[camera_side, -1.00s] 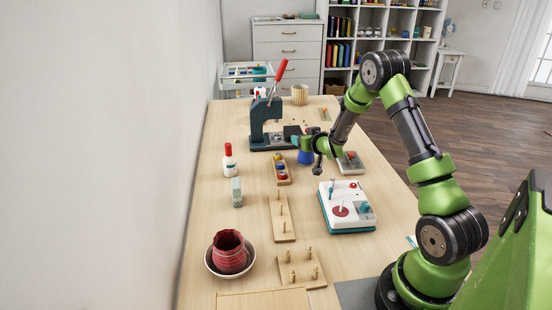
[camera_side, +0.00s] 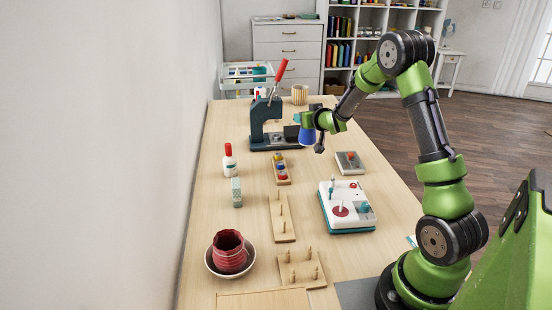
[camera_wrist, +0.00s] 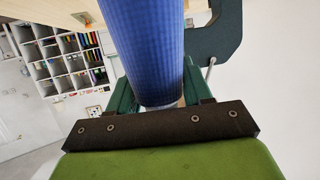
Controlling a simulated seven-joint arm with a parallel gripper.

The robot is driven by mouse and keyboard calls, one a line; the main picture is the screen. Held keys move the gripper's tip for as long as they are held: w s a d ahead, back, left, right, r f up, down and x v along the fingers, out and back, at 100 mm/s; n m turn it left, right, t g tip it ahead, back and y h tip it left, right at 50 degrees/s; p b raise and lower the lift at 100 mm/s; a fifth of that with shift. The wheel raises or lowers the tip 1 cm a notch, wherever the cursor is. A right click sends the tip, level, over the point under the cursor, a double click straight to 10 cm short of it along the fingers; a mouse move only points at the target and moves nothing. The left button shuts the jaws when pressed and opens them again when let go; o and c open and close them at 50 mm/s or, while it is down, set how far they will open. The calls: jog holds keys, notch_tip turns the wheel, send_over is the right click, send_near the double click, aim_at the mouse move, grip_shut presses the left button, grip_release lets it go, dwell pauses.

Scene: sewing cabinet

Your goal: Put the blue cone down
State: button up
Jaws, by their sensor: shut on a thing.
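The blue cone (camera_side: 307,137) is held in my gripper (camera_side: 308,124), above the table near the dark press. In the wrist view, the blue cone (camera_wrist: 148,45) fills the upper middle, between the two dark green fingers of my gripper (camera_wrist: 155,92). The fingers are shut on it. In the side view the cone hangs below the fingers, clear of the table top. Its tip and far end are cut off in the wrist view.
The dark press (camera_side: 263,125) with a red handle stands just left of the cone. A wooden rack of coloured spools (camera_side: 281,170), a grey box (camera_side: 349,162) and a white-teal machine (camera_side: 346,206) lie nearer. Bare table (camera_side: 317,168) lies between the rack and the box.

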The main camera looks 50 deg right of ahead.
jog(key=s+d+r+n+t+y, duration=0.1)
jog(key=d+r+n+t+y, duration=0.15)
jog(key=d, duration=1.45)
jog(key=shift+a+f+n+y, duration=0.4)
jog(key=shift+f+n+y, duration=0.35)
jog(key=shift+f, duration=0.95)
jog(key=shift+a+f+n+y, duration=0.45)
jog(key=shift+f+y, duration=0.45)
jog(key=shift+f, duration=0.75)
jog(key=shift+a+f+n+y, duration=0.3)
jog(key=shift+f+n+y, duration=0.5)
jog(key=shift+f, duration=0.9)
jog(key=shift+f, duration=0.2)
jog(key=o, duration=1.1)
jog(key=shift+c, duration=0.2)
